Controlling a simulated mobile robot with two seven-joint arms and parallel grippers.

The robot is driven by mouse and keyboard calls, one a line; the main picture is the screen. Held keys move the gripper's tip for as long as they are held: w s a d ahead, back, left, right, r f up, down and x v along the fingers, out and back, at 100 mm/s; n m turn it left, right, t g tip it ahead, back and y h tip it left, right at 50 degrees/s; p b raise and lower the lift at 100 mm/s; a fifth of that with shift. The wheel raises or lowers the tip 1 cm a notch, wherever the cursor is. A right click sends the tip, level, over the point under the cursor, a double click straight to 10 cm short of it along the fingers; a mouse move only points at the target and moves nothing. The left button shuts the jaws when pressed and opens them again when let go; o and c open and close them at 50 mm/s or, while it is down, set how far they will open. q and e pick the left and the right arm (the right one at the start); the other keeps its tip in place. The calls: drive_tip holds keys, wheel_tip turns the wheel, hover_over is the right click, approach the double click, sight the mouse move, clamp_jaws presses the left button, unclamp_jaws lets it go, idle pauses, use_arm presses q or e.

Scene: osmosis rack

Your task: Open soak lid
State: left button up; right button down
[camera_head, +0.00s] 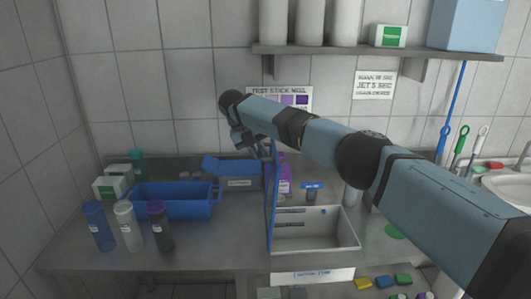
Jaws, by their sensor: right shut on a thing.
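The soak lid, a thin blue panel (270,205), stands upright, seen nearly edge-on, along the left side of an open grey-white box (345,238) on the counter. The box's inside is in view. My right arm reaches in from the right, and my right gripper (264,148) is at the lid's top edge, shut on it. The fingertips are small and partly hidden by the wrist. My left gripper is not in view.
A blue basin (175,205) and several bottles, one of them blue (98,226), stand at the left. A purple bottle (285,175) is behind the lid. A shelf (375,50) hangs above, and a sink (512,185) is at the right.

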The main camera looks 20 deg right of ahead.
drive_tip(key=shift+a+f, duration=0.35)
drive_tip(key=shift+f, duration=0.15)
drive_tip(key=c, duration=1.3)
unclamp_jaws()
drive_tip(key=shift+d, duration=0.1)
drive_tip(key=shift+o, duration=0.9)
drive_tip(key=shift+w+d+f, duration=0.1)
drive_tip(key=shift+w, duration=0.2)
drive_tip(key=b+v, duration=0.1)
drive_tip(key=v, duration=0.6)
drive_tip(key=shift+r, duration=0.2)
